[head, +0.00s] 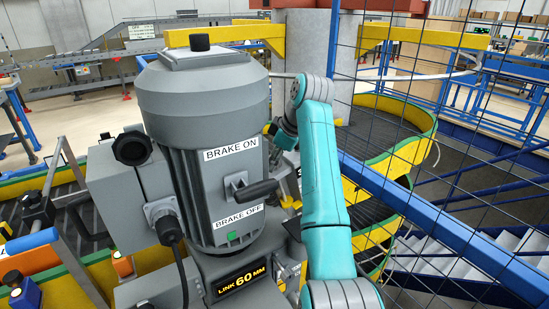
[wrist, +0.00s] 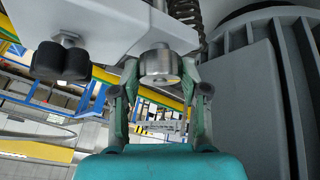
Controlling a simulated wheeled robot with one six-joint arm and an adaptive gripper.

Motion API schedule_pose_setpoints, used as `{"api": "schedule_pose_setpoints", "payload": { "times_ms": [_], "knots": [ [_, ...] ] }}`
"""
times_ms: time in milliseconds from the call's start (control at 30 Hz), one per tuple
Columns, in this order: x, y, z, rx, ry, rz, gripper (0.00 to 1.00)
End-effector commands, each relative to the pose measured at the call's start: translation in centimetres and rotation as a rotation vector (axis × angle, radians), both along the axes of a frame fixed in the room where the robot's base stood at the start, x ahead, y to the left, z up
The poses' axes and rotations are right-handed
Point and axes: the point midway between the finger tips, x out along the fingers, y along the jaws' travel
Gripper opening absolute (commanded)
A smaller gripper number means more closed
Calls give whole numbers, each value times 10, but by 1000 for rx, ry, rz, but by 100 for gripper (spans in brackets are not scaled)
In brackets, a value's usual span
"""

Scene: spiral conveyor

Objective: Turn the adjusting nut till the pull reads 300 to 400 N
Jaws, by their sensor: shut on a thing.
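The adjusting nut (wrist: 159,66) looks like a short metal cylinder under a pale grey housing in the wrist view. My gripper (wrist: 161,82) has one finger on each side of it and is shut on it. No readout of the pull can be made out in either view.
A blue-framed mesh fence (head: 450,225) stands close on the right.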

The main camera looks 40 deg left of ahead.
Motion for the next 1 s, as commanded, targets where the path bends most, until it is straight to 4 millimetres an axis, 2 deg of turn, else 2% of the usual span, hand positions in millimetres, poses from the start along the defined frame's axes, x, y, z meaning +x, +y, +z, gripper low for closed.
{"api": "schedule_pose_setpoints", "payload": {
  "times_ms": [200,533,567,600,667,1000],
  "knots": [
    [0,-1,-1,29,-12,-115,10],
    [0,-1,-1,31,-12,-127,10],
    [0,-1,-1,31,-12,-127,47],
    [0,-1,-1,31,-12,-127,57],
    [0,-1,-1,31,-12,-127,70],
    [0,-1,0,31,-12,-127,70]
  ]
}}
